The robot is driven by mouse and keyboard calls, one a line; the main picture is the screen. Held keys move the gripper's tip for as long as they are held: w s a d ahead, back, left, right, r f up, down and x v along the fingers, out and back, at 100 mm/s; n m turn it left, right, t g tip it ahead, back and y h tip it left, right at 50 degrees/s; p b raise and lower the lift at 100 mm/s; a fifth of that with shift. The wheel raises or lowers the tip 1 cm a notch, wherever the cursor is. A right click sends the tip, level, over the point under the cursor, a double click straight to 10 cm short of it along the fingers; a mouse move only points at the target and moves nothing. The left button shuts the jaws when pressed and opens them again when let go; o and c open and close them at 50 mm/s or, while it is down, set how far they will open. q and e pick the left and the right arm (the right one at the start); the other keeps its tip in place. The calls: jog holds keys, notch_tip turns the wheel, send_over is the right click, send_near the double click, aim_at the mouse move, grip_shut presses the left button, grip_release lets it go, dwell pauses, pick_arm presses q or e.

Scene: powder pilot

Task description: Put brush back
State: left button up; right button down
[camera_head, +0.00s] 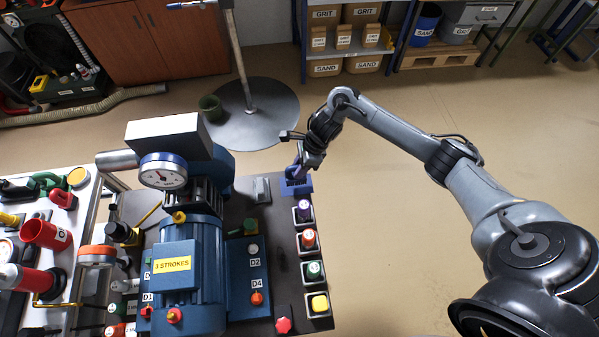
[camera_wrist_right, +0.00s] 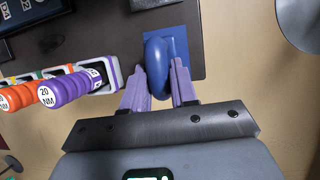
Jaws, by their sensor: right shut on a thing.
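My right gripper (camera_head: 299,171) reaches down to the far right corner of the dark bench top. In the right wrist view its two purple fingers (camera_wrist_right: 160,88) are shut on a rounded blue piece, which I take to be the brush (camera_wrist_right: 157,60). The brush is at a square blue base (camera_wrist_right: 178,42) on the bench corner. This blue base also shows in the head view (camera_head: 291,188), partly hidden by my gripper. I cannot tell whether the brush rests in the base or is just above it. Bristles are hidden. My left gripper is not in view.
A row of tools with purple (camera_head: 304,209), orange, green and yellow (camera_head: 320,303) tops stands in holders beside the base. A blue pump with a gauge (camera_head: 163,171) fills the bench middle. A round stand foot (camera_head: 250,115) is on the floor behind. Open floor lies right.

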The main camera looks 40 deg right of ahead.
notch_tip(320, 180, down, 4)
jog(key=shift+r, duration=0.25)
jog(key=shift+f, duration=0.1)
jog(key=shift+f, duration=0.15)
jog(key=c, duration=0.9)
grip_release()
jog(key=shift+r, duration=0.2)
